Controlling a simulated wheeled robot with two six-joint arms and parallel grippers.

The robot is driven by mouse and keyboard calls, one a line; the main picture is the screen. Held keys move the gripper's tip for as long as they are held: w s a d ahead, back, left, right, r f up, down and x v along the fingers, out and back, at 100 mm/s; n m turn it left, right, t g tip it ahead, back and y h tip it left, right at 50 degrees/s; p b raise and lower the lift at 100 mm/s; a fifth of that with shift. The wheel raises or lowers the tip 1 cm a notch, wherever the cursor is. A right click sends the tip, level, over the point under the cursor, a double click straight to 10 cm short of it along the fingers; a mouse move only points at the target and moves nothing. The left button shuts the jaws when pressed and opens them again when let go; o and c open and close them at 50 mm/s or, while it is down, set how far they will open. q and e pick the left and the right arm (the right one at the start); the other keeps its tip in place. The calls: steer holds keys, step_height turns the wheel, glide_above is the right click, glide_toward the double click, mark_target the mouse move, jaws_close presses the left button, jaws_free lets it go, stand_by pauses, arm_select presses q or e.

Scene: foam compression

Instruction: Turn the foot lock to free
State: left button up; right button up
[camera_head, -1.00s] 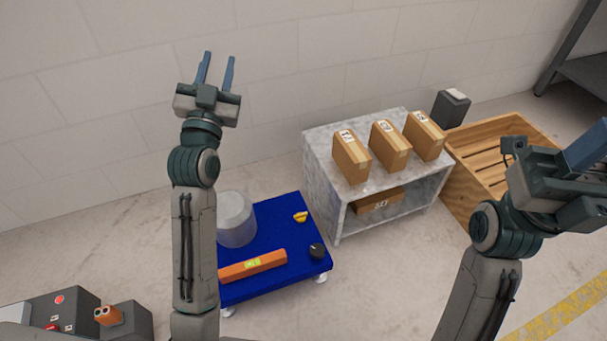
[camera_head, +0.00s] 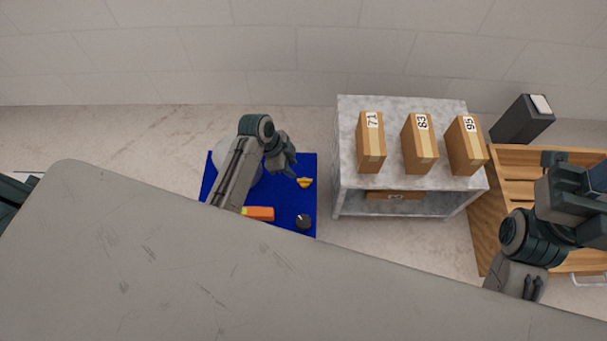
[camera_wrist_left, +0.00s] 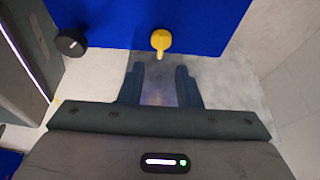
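A blue platform (camera_head: 309,221) stands on the floor left of centre in the head view. A yellow lever-like knob (camera_head: 304,182) and a black round knob (camera_head: 303,221) are on it; neither is readably labelled as the foot lock. My left gripper (camera_head: 288,164) is just up and left of the yellow knob in the head view. In the left wrist view, its fingers (camera_wrist_left: 161,82) are apart and empty, with the yellow knob (camera_wrist_left: 161,40) ahead of the gap, apparently not touching. The black knob (camera_wrist_left: 71,42) is to the left there. My right gripper (camera_head: 597,182) is at the right edge, its fingers partly cut off.
On the platform, a grey cylinder (camera_head: 222,152) and orange bar (camera_head: 258,213) are partly hidden by my left arm. A grey shelf (camera_head: 349,112) right of it carries numbered boxes (camera_head: 420,145). A wooden crate (camera_head: 480,235) and dark bin (camera_head: 523,120) are farther right.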

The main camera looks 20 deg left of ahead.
mark_target(304, 180)
arm_select(q)
steer(key=b+x, duration=0.3)
steer(key=x, duration=0.5)
steer(key=shift+w+d, duration=0.1)
steer(key=shift+c, duration=0.2)
jaws_close()
